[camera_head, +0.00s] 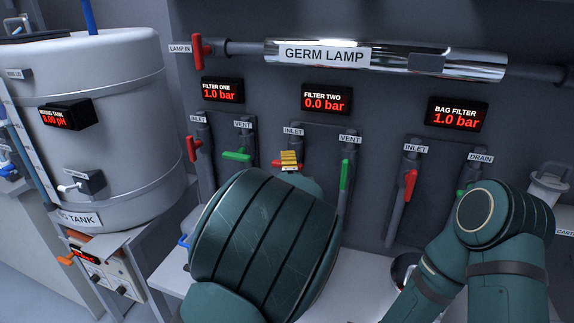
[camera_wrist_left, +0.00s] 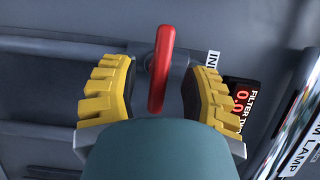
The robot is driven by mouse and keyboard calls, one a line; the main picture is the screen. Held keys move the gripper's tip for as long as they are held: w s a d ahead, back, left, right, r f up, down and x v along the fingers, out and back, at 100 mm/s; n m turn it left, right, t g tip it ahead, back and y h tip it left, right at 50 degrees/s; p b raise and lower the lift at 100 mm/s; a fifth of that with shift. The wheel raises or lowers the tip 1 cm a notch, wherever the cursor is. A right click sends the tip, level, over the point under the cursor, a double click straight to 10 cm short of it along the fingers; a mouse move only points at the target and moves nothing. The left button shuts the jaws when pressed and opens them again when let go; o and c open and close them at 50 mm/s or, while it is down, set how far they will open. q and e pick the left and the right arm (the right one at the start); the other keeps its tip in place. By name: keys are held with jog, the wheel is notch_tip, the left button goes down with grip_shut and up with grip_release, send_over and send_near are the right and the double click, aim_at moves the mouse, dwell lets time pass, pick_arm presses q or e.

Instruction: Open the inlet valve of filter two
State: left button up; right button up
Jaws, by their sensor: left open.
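Filter two's display (camera_head: 326,98) reads 0.0 bar. Below it is the INLET label (camera_head: 293,132) of filter two. In the left wrist view the red inlet handle (camera_wrist_left: 161,72) lies crosswise to its pipe. My left gripper (camera_wrist_left: 158,90) has its yellow fingers open, one on each side of the handle, with visible gaps. In the head view the left gripper (camera_head: 290,160) is in front of this valve, and my arm hides most of the valve. Filter two's green vent handle (camera_head: 344,175) stands along its pipe. My right gripper is not in view; only the right arm shows.
Filter one's red inlet handle (camera_head: 192,149) and green vent handle (camera_head: 237,156) are close on the left. The bag filter's red inlet handle (camera_head: 410,186) is to the right. The germ lamp tube (camera_head: 390,58) runs above. A large tank (camera_head: 115,150) stands at the left.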

pick_arm(q)
jog(key=shift+w+a, duration=0.1)
jog(key=shift+w, duration=1.55)
grip_shut()
